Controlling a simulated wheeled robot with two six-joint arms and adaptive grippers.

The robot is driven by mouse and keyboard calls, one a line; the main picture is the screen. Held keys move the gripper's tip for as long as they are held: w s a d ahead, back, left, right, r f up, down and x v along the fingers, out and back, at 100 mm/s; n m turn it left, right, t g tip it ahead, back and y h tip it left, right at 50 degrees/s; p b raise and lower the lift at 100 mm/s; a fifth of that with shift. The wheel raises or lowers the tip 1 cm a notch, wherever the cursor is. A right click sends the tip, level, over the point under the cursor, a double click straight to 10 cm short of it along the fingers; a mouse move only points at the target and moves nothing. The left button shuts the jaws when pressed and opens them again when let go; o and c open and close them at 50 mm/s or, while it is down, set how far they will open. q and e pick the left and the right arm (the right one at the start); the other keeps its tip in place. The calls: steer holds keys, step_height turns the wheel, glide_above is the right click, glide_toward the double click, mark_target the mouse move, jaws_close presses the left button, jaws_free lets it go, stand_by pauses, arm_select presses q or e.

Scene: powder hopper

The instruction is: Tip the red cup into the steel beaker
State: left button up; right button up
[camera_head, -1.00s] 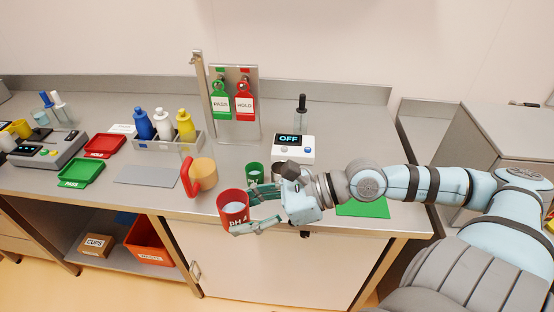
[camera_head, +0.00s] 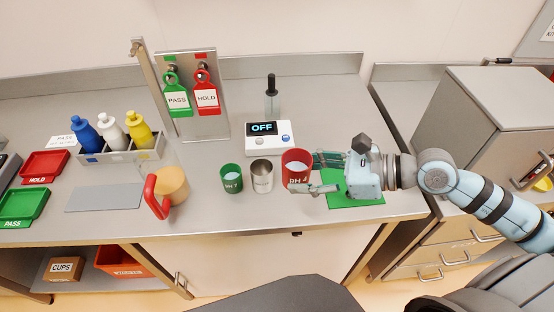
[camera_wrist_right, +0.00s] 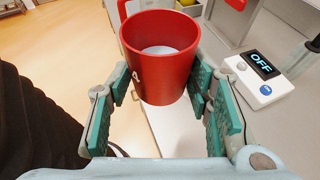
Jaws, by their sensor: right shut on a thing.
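The red cup (camera_head: 296,172), marked "PH 4", is upright with pale powder inside. My right gripper (camera_head: 314,173) is shut on it from the right, and in the right wrist view the cup (camera_wrist_right: 160,78) sits between its green-padded fingers (camera_wrist_right: 158,92). The steel beaker (camera_head: 262,178) stands upright on the counter just left of the red cup, a small gap between them in the head view. How high the cup is above the counter is hard to tell. My left gripper is not in view.
A green cup (camera_head: 231,180) stands close left of the beaker. A scale reading "OFF" (camera_head: 269,137) is behind them. An orange container with a red handle (camera_head: 172,184) stands further left. A green mat (camera_head: 352,196) lies under my right gripper.

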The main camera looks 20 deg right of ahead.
steer(key=w+a+f+b, duration=0.1)
steer(key=a+f+b, duration=0.1)
steer(key=a+f, duration=0.1)
steer(key=w+a+f+b, duration=0.2)
steer(key=a+f, duration=0.2)
steer(key=f, duration=0.2)
steer(key=w+a+f+b, duration=0.2)
steer(key=a+f, duration=0.1)
steer(key=f, duration=0.1)
steer(key=shift+a+f, duration=0.2)
steer(key=shift+a, duration=0.15)
steer(key=shift+s+a, duration=0.1)
steer(key=shift+a, duration=0.15)
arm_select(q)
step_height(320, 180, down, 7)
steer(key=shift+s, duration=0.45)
arm_select(e)
steer(key=shift+s, duration=0.15)
steer(key=shift+d+r+y, duration=0.1)
steer(key=shift+y, duration=0.2)
